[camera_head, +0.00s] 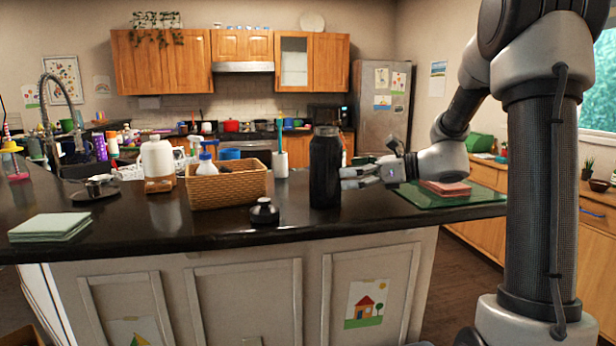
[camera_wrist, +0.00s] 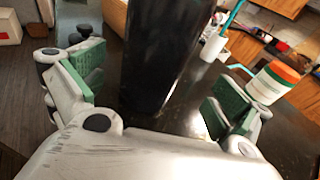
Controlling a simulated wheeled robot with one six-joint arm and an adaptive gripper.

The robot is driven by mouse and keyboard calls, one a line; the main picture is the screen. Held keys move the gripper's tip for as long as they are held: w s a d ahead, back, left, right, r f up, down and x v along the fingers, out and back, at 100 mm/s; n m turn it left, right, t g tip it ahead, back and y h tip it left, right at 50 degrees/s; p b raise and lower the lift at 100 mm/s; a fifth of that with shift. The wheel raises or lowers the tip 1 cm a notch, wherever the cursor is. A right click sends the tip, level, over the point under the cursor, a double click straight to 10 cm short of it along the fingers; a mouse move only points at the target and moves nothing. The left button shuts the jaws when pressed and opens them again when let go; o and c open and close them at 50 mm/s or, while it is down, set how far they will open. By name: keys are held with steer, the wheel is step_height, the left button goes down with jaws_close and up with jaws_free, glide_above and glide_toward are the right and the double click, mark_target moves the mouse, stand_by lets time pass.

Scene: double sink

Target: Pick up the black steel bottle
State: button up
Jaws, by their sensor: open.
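The black steel bottle (camera_head: 325,168) stands upright on the dark counter, near its front edge. In the wrist view the bottle (camera_wrist: 160,55) rises between my gripper's two green-padded fingers, a little beyond them, with its top out of frame. My gripper (camera_wrist: 160,95) is open, with a gap showing between each pad and the bottle. In the head view my gripper (camera_head: 352,178) comes in from the right at the bottle's mid height; its far end is hidden behind the bottle.
A black lid-like object (camera_head: 264,212) and a wicker basket (camera_head: 228,188) are left of the bottle. A white cup with a teal brush (camera_head: 280,164) stands behind. A green board (camera_head: 455,197) with pink cloths (camera_head: 446,187) lies at right, under my arm. A striped container (camera_wrist: 273,82) is beyond the right finger.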

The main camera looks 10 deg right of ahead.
mark_target(326, 174)
steer(key=x, duration=0.6)
steer(key=shift+s+a+r, duration=0.15)
steer(key=shift+a, duration=0.35)
steer(key=c, duration=1.8)
